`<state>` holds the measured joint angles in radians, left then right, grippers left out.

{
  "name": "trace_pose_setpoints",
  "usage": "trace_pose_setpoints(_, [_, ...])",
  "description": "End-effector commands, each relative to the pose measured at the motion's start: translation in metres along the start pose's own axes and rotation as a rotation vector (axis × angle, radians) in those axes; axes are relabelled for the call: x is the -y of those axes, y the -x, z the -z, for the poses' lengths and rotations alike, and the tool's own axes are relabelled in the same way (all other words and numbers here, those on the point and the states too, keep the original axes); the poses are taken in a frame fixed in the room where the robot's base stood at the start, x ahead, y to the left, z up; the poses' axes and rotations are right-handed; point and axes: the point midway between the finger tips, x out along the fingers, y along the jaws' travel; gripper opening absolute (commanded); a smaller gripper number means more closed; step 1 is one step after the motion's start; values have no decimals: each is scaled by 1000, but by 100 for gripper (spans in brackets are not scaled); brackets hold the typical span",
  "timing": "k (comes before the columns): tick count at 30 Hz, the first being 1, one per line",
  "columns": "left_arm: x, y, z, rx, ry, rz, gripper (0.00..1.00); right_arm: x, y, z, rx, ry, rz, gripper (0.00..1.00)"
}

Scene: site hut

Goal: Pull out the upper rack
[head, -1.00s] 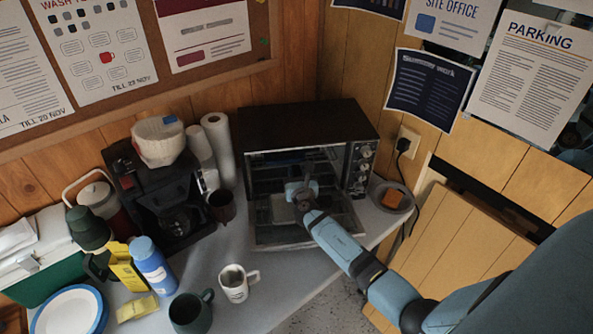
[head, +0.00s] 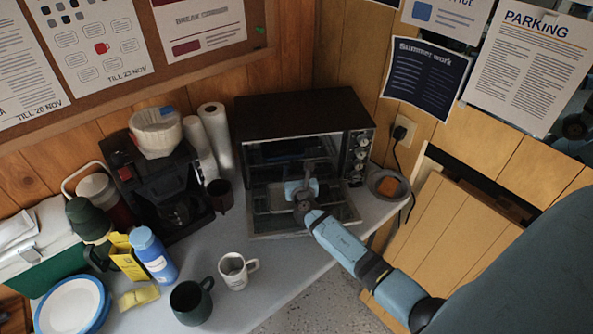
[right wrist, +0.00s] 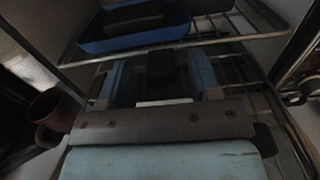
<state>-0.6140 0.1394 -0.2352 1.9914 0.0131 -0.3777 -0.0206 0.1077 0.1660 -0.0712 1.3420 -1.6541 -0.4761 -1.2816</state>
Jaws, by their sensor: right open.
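The toaster oven (head: 300,112) stands in the corner of the counter with its glass door (head: 335,213) folded down. In the right wrist view, the upper wire rack (right wrist: 232,38) holds a blue tray (right wrist: 125,40) with a dark item in it. More wire bars lie lower, beside the fingers. My right gripper (head: 302,188) is at the oven mouth, above the lowered door; in the right wrist view its two blue fingers (right wrist: 160,80) are apart, just below and in front of the tray. I cannot tell whether they touch the rack. My left gripper is not in view.
Left of the oven stand a coffee maker (head: 155,185), a dark red mug (head: 220,195) and paper rolls (head: 215,135). A white mug (head: 235,270) and green mug (head: 190,302) stand in front. A grey bowl (head: 388,186) sits right of the oven.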

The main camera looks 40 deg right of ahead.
Motion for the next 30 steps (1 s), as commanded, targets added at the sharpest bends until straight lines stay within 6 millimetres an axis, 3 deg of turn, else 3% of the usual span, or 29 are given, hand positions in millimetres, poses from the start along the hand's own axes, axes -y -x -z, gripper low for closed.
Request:
trace_pose_setpoints(18, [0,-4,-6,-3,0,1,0,0,119,2,-2,0,-1,57])
trace_pose_setpoints(24, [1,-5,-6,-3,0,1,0,0,134,1,-1,1,0,57])
trace_pose_setpoints(30, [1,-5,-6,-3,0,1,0,0,135,0,-1,1,0,57])
